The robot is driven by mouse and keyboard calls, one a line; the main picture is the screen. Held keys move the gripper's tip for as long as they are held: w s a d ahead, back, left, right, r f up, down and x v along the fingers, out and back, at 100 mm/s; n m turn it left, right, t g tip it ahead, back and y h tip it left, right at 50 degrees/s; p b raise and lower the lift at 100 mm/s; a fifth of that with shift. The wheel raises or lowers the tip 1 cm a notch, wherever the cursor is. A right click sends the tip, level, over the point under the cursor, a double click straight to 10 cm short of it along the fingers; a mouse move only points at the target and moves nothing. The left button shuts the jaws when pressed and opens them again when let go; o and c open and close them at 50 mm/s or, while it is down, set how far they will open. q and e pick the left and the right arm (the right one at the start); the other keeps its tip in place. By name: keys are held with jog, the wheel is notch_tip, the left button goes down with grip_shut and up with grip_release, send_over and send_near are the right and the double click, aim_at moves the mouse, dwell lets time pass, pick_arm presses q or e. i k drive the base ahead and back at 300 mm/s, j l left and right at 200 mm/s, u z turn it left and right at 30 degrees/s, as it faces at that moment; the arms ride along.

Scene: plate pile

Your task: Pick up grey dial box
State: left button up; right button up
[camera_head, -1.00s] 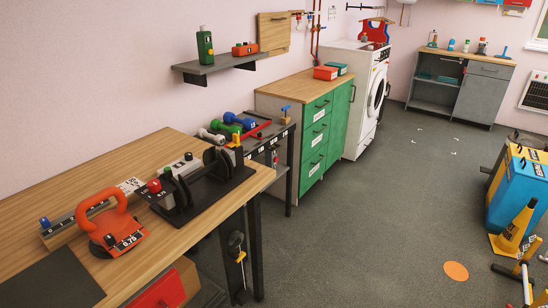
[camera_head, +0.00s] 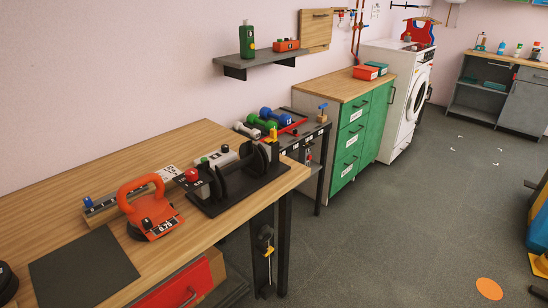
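A small light-grey box (camera_head: 222,157) with dark knobs stands on the wooden workbench (camera_head: 60,190), behind a black stand (camera_head: 235,185). It is the nearest match to the grey dial box, but its dial face is too small to make out. A grey block with a red knob (camera_head: 192,175) is at its left. The black stand partly hides the box. Neither of my grippers shows in this view.
An orange-handled tool (camera_head: 148,205) marked 0.75 stands left of the stand. A dark mat (camera_head: 85,268) lies in front, with a dark round object (camera_head: 6,280) at the left edge. Dumbbells (camera_head: 262,122) lie on a side table. The floor at right (camera_head: 400,230) is mostly clear.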

aim_at(306, 150)
jog(key=i+l+u, duration=0.6)
jog(key=l+u, duration=0.15)
jog(key=l, duration=0.15)
jog(key=i+l+u, duration=0.25)
jog(key=l+u, duration=0.25)
jog(key=l, duration=0.25)
